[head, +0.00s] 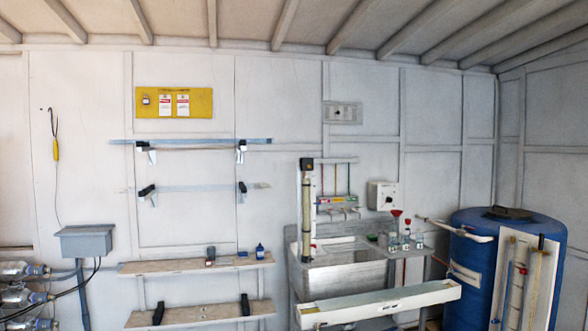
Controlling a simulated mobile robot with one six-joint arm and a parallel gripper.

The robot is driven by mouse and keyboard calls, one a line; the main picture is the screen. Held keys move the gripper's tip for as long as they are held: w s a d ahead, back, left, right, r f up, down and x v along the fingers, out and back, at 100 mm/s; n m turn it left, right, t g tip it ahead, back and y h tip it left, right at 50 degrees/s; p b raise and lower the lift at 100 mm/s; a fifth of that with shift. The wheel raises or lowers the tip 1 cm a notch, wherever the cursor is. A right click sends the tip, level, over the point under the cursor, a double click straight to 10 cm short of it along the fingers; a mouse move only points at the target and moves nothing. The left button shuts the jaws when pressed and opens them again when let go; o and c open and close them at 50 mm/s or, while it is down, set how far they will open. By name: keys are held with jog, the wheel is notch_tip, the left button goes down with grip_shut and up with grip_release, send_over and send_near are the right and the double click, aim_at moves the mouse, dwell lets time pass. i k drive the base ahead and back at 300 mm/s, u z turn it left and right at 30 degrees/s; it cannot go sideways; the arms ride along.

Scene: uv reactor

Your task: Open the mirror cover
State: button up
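I cannot tell for sure which thing is the mirror cover. A long white box-like beam (380,303) lies slightly tilted in front of the metal sink (345,275), and its right end is higher in the picture. I cannot make out a hinge, a handle or an open lid on it. Two narrow horizontal strips, an upper one (190,141) and a lower one (195,188), are held on the wall by dark clamps. My gripper is not in view.
A blue barrel (505,265) stands at the right. Two wooden shelves, upper (160,267) and lower (195,313), hold small items at the left centre. A grey box (85,241) and clear cylinders (22,297) are at the left. Glassware (405,241) stands beside the sink.

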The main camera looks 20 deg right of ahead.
aim_at(307, 163)
jog(key=z, duration=0.45)
jog(key=i, duration=0.5)
jog(key=u, duration=0.4)
jog(key=i, duration=2.9)
jog(key=z, duration=0.2)
